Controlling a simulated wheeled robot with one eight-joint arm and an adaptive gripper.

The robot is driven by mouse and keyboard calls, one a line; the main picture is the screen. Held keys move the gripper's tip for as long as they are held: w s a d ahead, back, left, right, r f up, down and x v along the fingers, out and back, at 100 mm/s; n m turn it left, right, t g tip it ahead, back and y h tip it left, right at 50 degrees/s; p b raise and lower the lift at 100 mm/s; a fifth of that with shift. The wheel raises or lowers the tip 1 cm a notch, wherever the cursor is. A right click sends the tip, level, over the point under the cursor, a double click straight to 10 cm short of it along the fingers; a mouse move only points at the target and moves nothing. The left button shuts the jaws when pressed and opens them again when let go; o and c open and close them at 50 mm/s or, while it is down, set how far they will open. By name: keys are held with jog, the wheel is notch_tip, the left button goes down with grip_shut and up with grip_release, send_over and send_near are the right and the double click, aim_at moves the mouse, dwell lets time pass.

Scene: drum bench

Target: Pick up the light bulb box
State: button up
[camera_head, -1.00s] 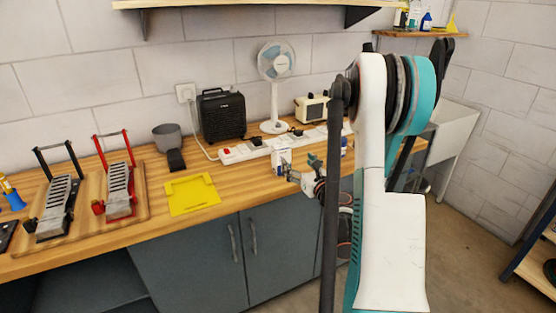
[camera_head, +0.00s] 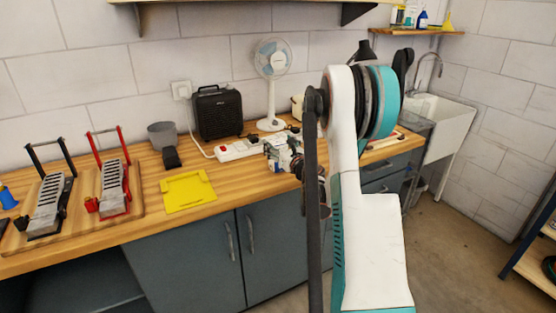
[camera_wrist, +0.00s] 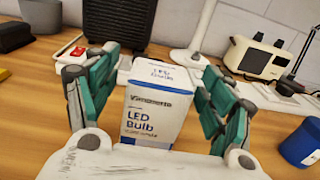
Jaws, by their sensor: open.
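The light bulb box (camera_wrist: 155,110) is a white and blue carton marked "LED Bulb". It stands upright on the wooden bench (camera_wrist: 40,125). In the wrist view my gripper (camera_wrist: 158,85) is open, with one teal finger on each side of the box. A gap shows between the box and the right finger; the left finger is close to the box, and I cannot tell if it touches. In the head view the box (camera_head: 272,154) is small and partly hidden by my gripper (camera_head: 283,158) and arm.
Behind the box are a white power strip (camera_head: 238,149), a black heater (camera_head: 217,112) and a white fan (camera_head: 272,85). A cream toaster (camera_wrist: 258,58) and a blue jar (camera_wrist: 302,142) stand to the right. A yellow tray (camera_head: 188,192) lies to the left.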

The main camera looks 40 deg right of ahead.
jog(key=shift+w+d, duration=0.1)
jog(key=shift+w, duration=0.35)
jog(key=c, duration=1.2)
jog(key=shift+o, duration=0.2)
jog(key=shift+r, duration=0.1)
